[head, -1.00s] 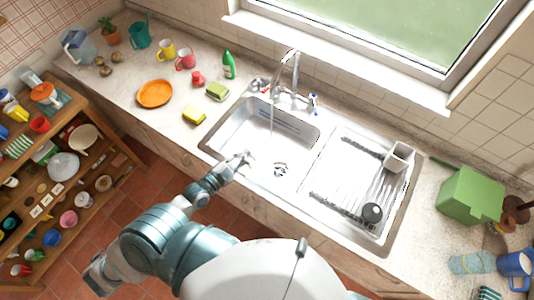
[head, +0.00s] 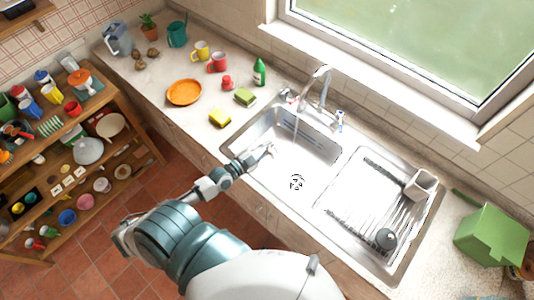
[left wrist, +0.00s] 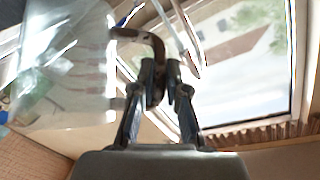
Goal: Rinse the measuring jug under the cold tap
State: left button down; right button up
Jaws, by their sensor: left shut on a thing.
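My left gripper (head: 268,150) is over the left part of the sink basin (head: 262,176). In the left wrist view, its fingers (left wrist: 167,85) are shut on the brownish handle of a clear measuring jug (left wrist: 65,75), which fills the left side. The jug hardly shows in the head view. The chrome tap (head: 322,85) arches over the basin, and a thin pale stream seems to fall from its spout, right of my gripper. The blue-marked cold tap handle (head: 340,119) stands right of the spout. My right gripper is not in view.
A ribbed drainer (head: 362,208) with a grey-white holder (head: 421,184) and a dark round thing (head: 386,238) lies right of the basin. A green box (head: 490,236) is far right.

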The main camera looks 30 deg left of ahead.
pick_arm(q)
jog(key=w+a+f+b, duration=0.1)
jog(key=w+f+b, duration=0.1)
jog(key=w+b, duration=0.4)
jog(key=w+a+f+b, duration=0.2)
jog(key=w+b, duration=0.4)
jog(key=w, duration=0.6)
jog(key=shift+w+f, duration=0.15)
jog(key=shift+f, duration=0.1)
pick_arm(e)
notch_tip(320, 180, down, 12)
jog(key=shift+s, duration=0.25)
